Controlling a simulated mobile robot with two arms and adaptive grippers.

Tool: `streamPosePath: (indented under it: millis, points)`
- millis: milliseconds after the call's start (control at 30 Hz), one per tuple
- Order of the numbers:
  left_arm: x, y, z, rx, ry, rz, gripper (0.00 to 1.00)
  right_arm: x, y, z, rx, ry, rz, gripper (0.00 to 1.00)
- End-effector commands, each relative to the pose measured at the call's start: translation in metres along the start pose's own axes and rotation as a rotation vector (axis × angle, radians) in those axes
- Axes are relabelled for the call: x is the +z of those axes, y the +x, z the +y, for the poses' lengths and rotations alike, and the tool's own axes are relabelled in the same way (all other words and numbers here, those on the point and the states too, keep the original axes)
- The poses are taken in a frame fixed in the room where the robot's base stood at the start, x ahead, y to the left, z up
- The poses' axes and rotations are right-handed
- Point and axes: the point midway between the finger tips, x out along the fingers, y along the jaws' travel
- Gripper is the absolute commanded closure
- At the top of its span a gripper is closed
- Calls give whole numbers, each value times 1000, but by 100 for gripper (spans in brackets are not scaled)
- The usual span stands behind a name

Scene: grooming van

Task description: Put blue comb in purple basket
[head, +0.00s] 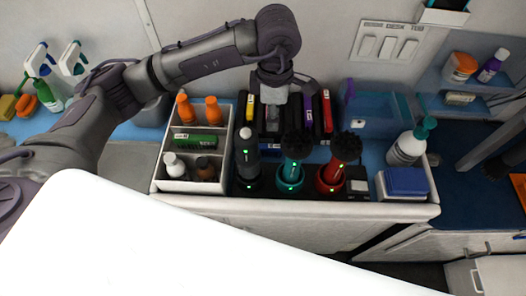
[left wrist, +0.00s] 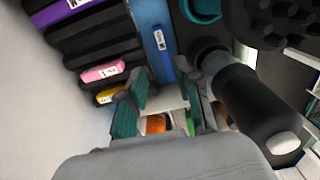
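In the left wrist view the blue comb (left wrist: 162,52) shows as a long blue strip with a white label, just beyond the fingertips. My left gripper (head: 273,97) points down over the back of the rack. In the left wrist view its teal-padded fingers (left wrist: 168,92) are apart, with no object clearly held between them. My right gripper is in neither view. I see no purple basket.
The black rack also holds yellow, purple and red combs (head: 327,112); a pink one (left wrist: 102,72) shows in the left wrist view. Black, teal and red dryers (head: 333,178) stand in front. A white bottle caddy (head: 160,165) is left, a pump bottle (head: 407,150) right.

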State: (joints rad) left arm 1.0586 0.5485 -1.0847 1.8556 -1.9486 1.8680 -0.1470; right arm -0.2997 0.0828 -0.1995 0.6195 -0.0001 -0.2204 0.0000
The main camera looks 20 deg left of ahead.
Motion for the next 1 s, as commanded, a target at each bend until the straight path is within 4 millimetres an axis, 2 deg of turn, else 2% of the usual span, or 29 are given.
streamPosePath:
  millis: [300,567,733,833,1000]
  points:
    - [-1,58,-2,-5,-1,0,67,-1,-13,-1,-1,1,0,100]
    - [-2,78,-2,-5,1,0,67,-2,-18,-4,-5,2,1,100]
    - [-9,101,-5,-8,0,2,67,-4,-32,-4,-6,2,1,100]
    - [-8,116,-5,-6,-1,-1,67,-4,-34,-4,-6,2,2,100]
    - [-8,126,-4,-2,1,-1,67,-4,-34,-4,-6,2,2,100]
